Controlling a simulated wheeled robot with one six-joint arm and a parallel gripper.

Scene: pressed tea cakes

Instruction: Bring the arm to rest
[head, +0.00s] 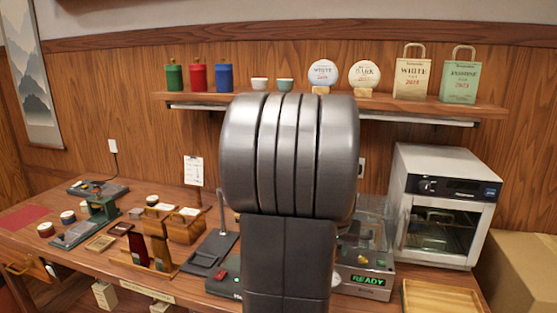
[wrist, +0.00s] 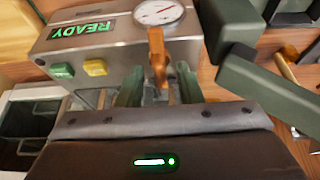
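My gripper (wrist: 158,82) shows in the wrist view with its two green fingers apart. An orange-brown upright piece (wrist: 157,52), like a wooden handle, stands between and beyond the fingertips. I see a gap on both sides of it, so the gripper does not appear closed on it. A metal machine with a green READY display (wrist: 84,30) and a round gauge (wrist: 158,12) is just beyond the fingers. In the head view my large grey arm fills the middle, and my gripper is hidden. The machine (head: 366,265) shows there to the right of the arm.
The wooden table (head: 190,290) holds a white oven (head: 445,205) at right, a wooden tray (head: 440,298) in front of it, and several small tools and cups at left. A wall shelf (head: 210,102) carries tins, cups, cakes and bags. A dark green bar (wrist: 270,90) is close at the gripper's right.

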